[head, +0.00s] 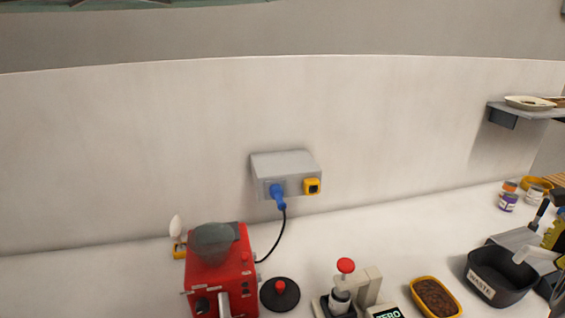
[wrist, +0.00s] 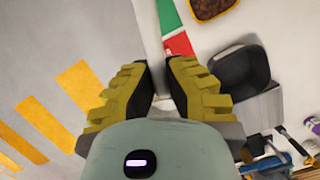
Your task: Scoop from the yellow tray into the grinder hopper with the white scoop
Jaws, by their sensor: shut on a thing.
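The yellow tray (head: 458,300) holds brown granular stuff and sits at the front right of the counter. Part of it shows at the top of the wrist view (wrist: 228,10). The red grinder (head: 240,275) stands left of centre with a dark grey, see-through hopper (head: 212,245) on top. My gripper (wrist: 160,75) has yellow ribbed fingers; in the head view it is partly cut off at the right edge. The scoop is hard to make out between the fingers.
The black waste bin (head: 478,286) is right of the yellow tray. A tamper stand (head: 365,290), a scale (head: 387,313) and a dark lid (head: 280,296) stand between tray and grinder. A socket box (head: 286,175) hangs on the wall; a cable runs down.

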